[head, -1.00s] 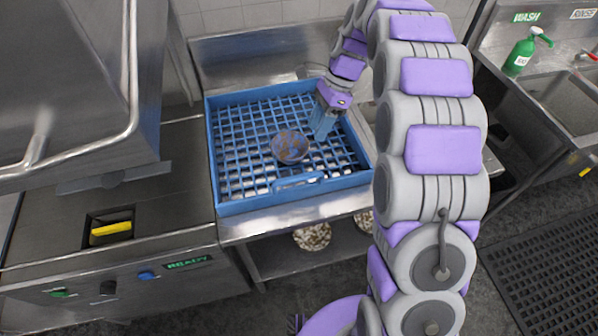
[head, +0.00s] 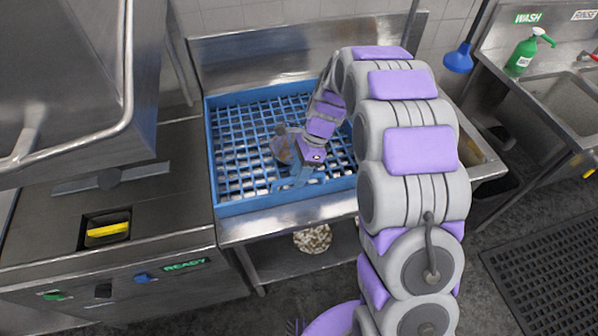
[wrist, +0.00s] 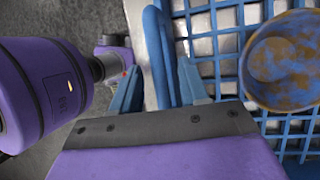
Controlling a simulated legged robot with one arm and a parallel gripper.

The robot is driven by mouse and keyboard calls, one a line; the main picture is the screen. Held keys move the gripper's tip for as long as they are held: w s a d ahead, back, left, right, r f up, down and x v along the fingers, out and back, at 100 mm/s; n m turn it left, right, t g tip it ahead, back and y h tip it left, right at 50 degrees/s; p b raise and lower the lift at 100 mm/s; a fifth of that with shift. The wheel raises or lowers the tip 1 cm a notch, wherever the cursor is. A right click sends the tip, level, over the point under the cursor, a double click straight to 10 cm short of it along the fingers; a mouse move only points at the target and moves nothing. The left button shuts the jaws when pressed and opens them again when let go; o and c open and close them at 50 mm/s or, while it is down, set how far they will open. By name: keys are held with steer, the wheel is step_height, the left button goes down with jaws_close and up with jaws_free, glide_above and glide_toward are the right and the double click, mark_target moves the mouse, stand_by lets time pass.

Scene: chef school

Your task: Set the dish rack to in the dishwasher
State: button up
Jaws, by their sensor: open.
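The blue dish rack (head: 213,170) sits on the metal counter to the right of the dishwasher (head: 60,190). A brown-stained bowl (head: 284,148) is in the rack, partly hidden by my gripper in the head view; its stained inside shows in the wrist view (wrist: 285,62). My gripper (head: 290,180) is at the rack's front side, by its handle. In the wrist view my gripper (wrist: 158,85) is open, with the rack's blue front edge (wrist: 157,50) between its fingers. I cannot tell whether the fingers touch it.
The dishwasher's metal hood (head: 85,80) is raised at the left. A yellow item (head: 108,229) lies in a recess on its front ledge. A sink (head: 565,105) with a green bottle (head: 522,52) and a blue plunger (head: 459,58) are at the right. A bowl (head: 312,238) is on the lower shelf.

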steer(key=shift+f, duration=0.1)
steer(key=shift+c, duration=0.4)
jaws_close()
